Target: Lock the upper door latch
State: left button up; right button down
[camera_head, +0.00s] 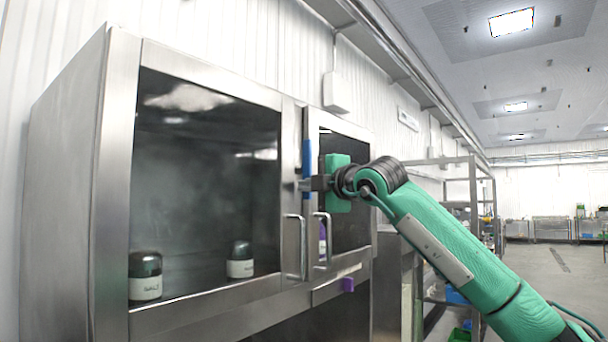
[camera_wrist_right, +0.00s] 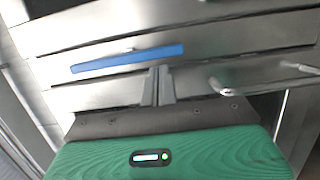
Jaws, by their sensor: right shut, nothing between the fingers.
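The upper door latch shows as a blue bar (camera_head: 307,158) standing upright at the seam between the two doors of the steel cabinet. In the right wrist view the blue bar (camera_wrist_right: 120,60) lies just beyond my fingertips. My right gripper (camera_head: 304,184) is shut and empty, with its tips at the lower end of the blue bar. In the right wrist view the two fingers (camera_wrist_right: 158,70) are together close to the bar; I cannot tell whether they touch it. The left door (camera_head: 205,190) and right door (camera_head: 343,200) look closed. My left gripper is not in view.
Two upright door handles, left (camera_head: 303,247) and right (camera_head: 329,242), stick out below my gripper. Dark-lidded jars (camera_head: 145,275) stand behind the left glass. A purple piece (camera_head: 348,285) sits below the right door. Open floor (camera_head: 560,265) lies to the far right.

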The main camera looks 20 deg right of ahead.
jog(key=shift+w, duration=0.2)
jog(key=shift+d+f, duration=0.1)
jog(key=shift+b, duration=0.45)
